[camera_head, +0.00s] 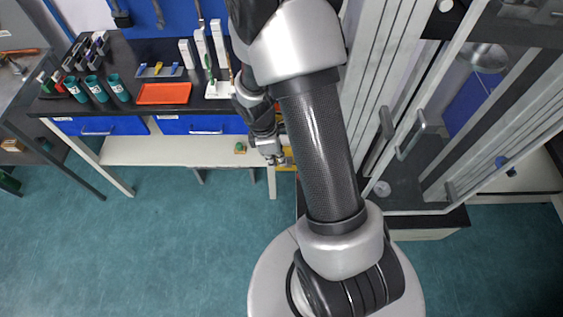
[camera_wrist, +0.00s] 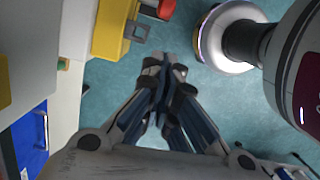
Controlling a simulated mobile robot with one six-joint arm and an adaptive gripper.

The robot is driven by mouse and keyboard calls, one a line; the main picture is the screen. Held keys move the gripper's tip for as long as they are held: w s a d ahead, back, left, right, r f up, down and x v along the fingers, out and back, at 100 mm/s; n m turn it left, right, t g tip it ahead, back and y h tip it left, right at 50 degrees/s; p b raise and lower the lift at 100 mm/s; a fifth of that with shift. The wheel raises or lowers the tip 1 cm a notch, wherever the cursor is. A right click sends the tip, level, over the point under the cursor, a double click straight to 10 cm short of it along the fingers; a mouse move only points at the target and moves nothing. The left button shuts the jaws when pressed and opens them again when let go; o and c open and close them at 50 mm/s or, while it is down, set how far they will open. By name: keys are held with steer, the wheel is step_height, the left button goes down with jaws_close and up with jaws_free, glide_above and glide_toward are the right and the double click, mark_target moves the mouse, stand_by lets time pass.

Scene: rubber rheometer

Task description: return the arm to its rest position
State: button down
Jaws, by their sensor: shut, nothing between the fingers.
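My arm rises through the middle of the head view, its carbon-fibre link running from my base up to the top. My gripper (camera_wrist: 166,62) points down over the teal floor in the wrist view. Its fingers are together with nothing between them. My silver base and a column with a dark red panel show at the right of the wrist view.
The bench holds an orange tray (camera_head: 164,93), teal cups (camera_head: 97,88) and white upright holders. A glass-doored cabinet (camera_head: 415,130) stands close at the right of my arm. A yellow box (camera_wrist: 112,28) is near the gripper. The floor (camera_head: 130,240) at lower left is clear.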

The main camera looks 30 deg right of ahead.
steer(key=shift+w+a+r+p, duration=0.1)
steer(key=shift+a+r+p, duration=0.1)
steer(key=shift+r, duration=0.6)
steer(key=shift+w+a+r+p, duration=0.1)
steer(key=shift+a+r+p, duration=0.1)
steer(key=shift+r, duration=0.6)
